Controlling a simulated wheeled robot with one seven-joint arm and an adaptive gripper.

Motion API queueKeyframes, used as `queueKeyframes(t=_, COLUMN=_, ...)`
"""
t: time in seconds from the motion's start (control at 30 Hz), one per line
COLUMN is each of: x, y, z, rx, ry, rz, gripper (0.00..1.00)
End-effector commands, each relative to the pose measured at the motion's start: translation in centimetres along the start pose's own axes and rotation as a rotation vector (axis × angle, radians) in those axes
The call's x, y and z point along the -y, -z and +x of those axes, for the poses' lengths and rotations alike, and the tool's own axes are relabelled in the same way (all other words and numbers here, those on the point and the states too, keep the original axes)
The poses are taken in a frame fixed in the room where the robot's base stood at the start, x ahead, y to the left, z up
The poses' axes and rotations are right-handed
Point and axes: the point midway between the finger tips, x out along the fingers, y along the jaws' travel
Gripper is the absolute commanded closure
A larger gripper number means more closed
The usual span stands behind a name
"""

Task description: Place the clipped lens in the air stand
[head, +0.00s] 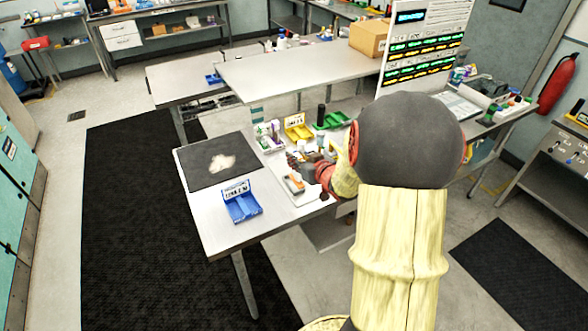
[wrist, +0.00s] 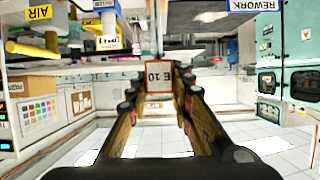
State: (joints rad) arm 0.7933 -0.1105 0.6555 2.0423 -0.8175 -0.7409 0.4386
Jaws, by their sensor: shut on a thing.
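My gripper (head: 303,169) is over the near part of the table in the head view. In the wrist view my gripper (wrist: 158,88) has its two fingers reaching forward, closed on a small pale piece with an orange edge marked "E 10" (wrist: 159,76), which I take as the clipped lens. A yellow stand (head: 298,125) is behind my gripper in the head view. A yellow part with an "AIR" label (wrist: 40,13) is at the upper left of the wrist view, apart from the held piece. The lens itself is too small to make out.
A blue stand (head: 241,205) is at the table's front, beside a dark mat (head: 217,160). A green tray (head: 330,121) and several small bottles crowd the back. An orange and white item (head: 294,183) shows close to my gripper. A "REWORK" label (wrist: 256,5) is at the wrist view's upper right.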

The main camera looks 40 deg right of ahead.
Motion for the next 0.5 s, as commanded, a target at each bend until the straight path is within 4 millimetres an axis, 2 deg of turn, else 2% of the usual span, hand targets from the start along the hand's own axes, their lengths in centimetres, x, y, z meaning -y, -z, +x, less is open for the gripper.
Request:
queueKeyframes(t=0.1, x=-0.9, y=-0.3, z=3.0, rx=0.000, ry=0.001, rz=0.000, gripper=1.00)
queueKeyframes(t=0.3, x=-1.9, y=-2.5, z=6.8, rx=0.001, ry=0.000, rz=0.001, gripper=1.00)
queueKeyframes(t=0.5, x=-2.4, y=-3.3, z=8.4, rx=-0.002, ry=0.000, rz=0.000, gripper=1.00)
